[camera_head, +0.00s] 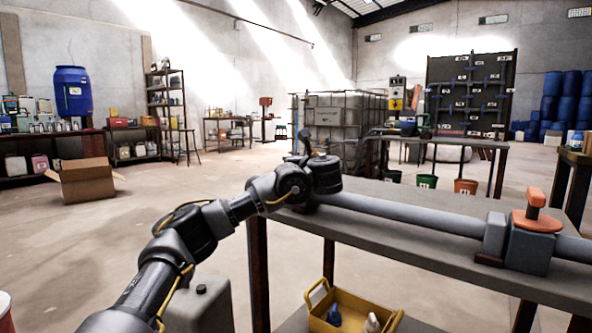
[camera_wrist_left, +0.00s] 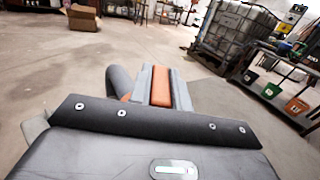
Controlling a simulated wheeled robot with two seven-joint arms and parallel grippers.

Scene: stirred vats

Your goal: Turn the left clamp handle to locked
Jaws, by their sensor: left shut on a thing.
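The left clamp's orange handle (camera_wrist_left: 161,92) shows in the left wrist view between the grey fingers of my left gripper (camera_wrist_left: 160,84), which is shut on it. A bit more orange shows low at the left finger. In the head view my left wrist hides the left clamp at the far left end of the pipe (camera_head: 410,213). I cannot tell the handle's angle or whether it is locked. The right clamp (camera_head: 530,245) is grey with an orange handle (camera_head: 537,208) standing up. My right gripper is not in view.
The pipe lies along a grey bench (camera_head: 380,253). A yellow tote (camera_head: 355,320) with bottles sits below the bench. A caged tank (camera_head: 340,120) and several buckets stand behind. An open cardboard box (camera_head: 88,185) lies on the floor at left. The floor between is clear.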

